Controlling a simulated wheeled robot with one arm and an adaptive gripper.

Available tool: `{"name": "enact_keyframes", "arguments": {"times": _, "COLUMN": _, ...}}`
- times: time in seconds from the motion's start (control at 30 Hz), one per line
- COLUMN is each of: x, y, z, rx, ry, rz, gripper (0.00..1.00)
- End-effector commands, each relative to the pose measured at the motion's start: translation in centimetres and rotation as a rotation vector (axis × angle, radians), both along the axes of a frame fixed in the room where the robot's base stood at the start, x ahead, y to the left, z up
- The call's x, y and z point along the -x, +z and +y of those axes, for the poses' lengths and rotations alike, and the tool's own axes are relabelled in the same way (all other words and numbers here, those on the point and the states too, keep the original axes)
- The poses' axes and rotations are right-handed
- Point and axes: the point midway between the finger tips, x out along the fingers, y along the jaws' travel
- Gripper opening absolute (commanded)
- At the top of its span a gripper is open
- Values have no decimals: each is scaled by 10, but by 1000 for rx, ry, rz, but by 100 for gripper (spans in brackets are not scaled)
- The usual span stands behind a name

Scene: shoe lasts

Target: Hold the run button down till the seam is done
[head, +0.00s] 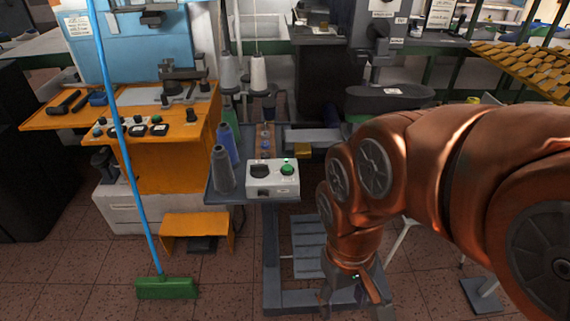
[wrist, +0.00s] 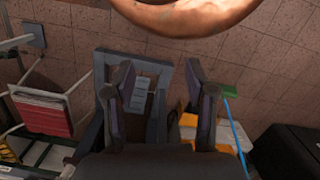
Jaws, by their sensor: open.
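A white control box (head: 272,178) sits at the front edge of a small dark machine table (head: 240,197) in the head view. It has a green button (head: 287,168) on its right and a black round control (head: 260,171) on its left. My gripper (head: 355,302) is open and empty, pointing down, below and to the right of the box and apart from it. In the wrist view its two fingers (wrist: 158,82) are spread, with nothing between them. The control box and its button cannot be made out in the wrist view. No seam can be made out.
Thread cones (head: 222,168) stand left of the box. A grey floor frame (head: 300,298) lies below the table. A blue-handled broom with a green head (head: 167,288) and an orange step (head: 196,236) are left. An orange bench (head: 165,150) carries other buttons. Floor in front is clear.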

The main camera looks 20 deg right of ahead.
Motion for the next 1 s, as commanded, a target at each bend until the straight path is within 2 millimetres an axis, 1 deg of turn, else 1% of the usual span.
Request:
{"name": "enact_keyframes", "arguments": {"times": 0.03, "x": 0, "y": 0, "z": 0, "rx": 0, "ry": 0, "rz": 0, "gripper": 47}}
{"name": "enact_keyframes", "arguments": {"times": 0.07, "x": 0, "y": 0, "z": 0, "rx": 0, "ry": 0, "rz": 0, "gripper": 44}}
{"name": "enact_keyframes", "arguments": {"times": 0.4, "x": 0, "y": 0, "z": 0, "rx": 0, "ry": 0, "rz": 0, "gripper": 8}}
{"name": "enact_keyframes", "arguments": {"times": 0.5, "x": 0, "y": 0, "z": 0, "rx": 0, "ry": 0, "rz": 0, "gripper": 0}}
{"name": "enact_keyframes", "arguments": {"times": 1.0, "x": 0, "y": 0, "z": 0, "rx": 0, "ry": 0, "rz": 0, "gripper": 0}}
